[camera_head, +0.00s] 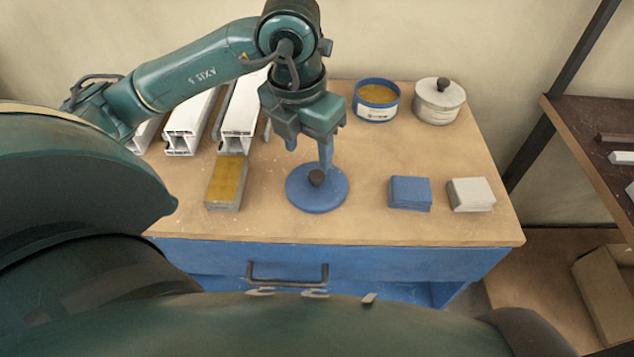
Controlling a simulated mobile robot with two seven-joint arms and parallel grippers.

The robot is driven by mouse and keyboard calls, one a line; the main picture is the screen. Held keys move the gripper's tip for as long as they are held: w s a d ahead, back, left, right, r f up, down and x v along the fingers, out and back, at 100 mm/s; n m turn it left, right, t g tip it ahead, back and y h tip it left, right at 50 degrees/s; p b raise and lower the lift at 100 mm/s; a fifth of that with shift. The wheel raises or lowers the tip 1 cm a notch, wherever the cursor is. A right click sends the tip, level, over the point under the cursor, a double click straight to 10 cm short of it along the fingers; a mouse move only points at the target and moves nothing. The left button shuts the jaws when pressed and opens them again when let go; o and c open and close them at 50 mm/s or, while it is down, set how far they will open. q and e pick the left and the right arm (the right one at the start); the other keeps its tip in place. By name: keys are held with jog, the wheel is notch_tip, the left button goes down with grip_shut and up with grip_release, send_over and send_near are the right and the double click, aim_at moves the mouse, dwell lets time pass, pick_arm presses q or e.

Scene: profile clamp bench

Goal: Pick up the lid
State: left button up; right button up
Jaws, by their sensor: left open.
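A round blue lid (312,199) with a dark brown knob (316,177) lies flat on the bench top near the middle. My left gripper (315,158) is open and points down just above and behind the knob. One finger reaches close to the knob; I cannot tell whether it touches. The gripper partly hides the lid's back edge. An uncovered blue tin (377,114) with yellowish contents stands at the back. A grey-white tin (437,111) beside it has its own lid with a dark knob. My right gripper is out of view.
White profiles (183,132) lie at the back left of the bench (395,226). A yellow-topped block (226,183) lies left of the lid.

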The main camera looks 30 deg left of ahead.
aim_at(316, 174)
pick_arm(q)
jog(key=shift+w+d+f, duration=0.1)
jog(key=shift+w+f, duration=0.15)
jog(key=shift+f, duration=0.85)
jog(key=shift+w+d+f, duration=0.1)
jog(key=shift+w+f, duration=0.1)
jog(key=shift+f, duration=0.9)
jog(key=shift+w+d+f, duration=0.1)
jog(key=shift+w+f, duration=0.15)
jog(key=shift+f, duration=0.85)
jog(key=c, duration=1)
